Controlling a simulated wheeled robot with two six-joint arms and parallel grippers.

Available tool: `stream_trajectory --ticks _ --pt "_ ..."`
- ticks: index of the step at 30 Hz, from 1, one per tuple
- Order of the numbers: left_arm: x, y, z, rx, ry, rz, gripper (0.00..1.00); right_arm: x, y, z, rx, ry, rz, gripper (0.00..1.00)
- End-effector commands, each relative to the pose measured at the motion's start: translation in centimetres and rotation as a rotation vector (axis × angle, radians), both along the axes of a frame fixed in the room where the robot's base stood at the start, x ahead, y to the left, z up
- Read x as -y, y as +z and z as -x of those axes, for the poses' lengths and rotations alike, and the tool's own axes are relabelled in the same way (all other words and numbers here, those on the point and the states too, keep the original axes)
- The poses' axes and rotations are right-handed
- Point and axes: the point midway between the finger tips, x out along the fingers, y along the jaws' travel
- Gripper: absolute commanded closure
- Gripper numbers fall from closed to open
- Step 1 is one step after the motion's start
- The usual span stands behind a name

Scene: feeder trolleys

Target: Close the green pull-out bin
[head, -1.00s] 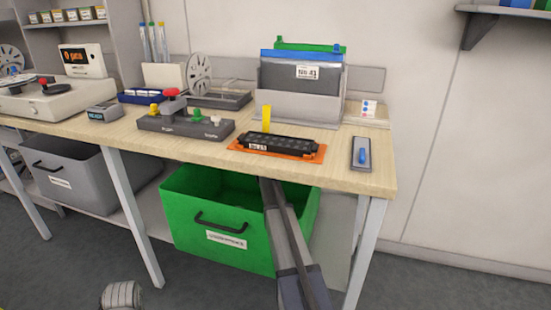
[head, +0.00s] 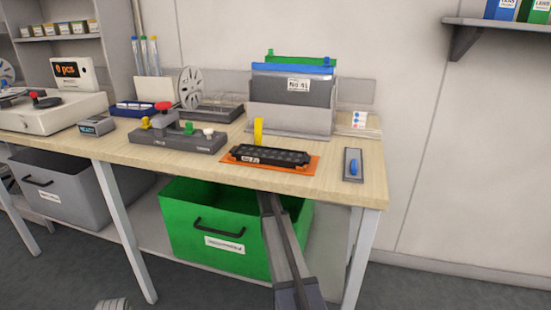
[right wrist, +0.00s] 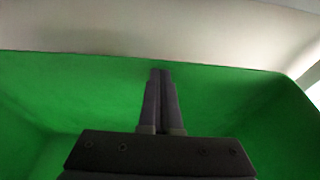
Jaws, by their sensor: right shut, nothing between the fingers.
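The green pull-out bin (head: 204,252) sticks out from under the wooden table, with a dark handle (head: 219,228) and a white label on its front. Its back part is hidden under the tabletop. My right arm reaches over the bin's front near its right side. My right gripper (right wrist: 160,75) is shut and empty. In the right wrist view its fingers overlap the bin's green inner wall (right wrist: 90,80); I cannot tell whether they touch it. My left gripper is not in view.
The table (head: 340,192) has its edge just above the bin, with a leg (head: 127,235) to the left and one (head: 357,255) to the right. A grey bin (head: 65,200) sits further left.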

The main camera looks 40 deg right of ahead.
Motion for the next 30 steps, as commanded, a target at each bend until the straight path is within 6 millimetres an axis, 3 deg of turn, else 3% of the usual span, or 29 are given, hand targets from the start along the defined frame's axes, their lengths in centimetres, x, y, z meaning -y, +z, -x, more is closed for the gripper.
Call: stream_trajectory --ticks 2,6,18,24,30 --pt "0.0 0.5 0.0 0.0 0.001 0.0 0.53 -0.2 0.6 0.2 0.002 0.004 0.007 1.0" --pt "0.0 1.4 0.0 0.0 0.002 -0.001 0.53 -2.6 1.4 2.1 -0.001 0.003 0.004 1.0" --pt "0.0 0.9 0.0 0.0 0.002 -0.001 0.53 -9.6 0.9 7.6 0.0 0.003 0.002 1.0" --pt "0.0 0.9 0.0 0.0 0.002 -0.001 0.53 -11.4 0.9 8.8 0.0 0.002 0.001 1.0" --pt "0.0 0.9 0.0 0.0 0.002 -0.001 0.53 -11.9 0.9 9.2 -0.001 0.001 0.0 1.0"
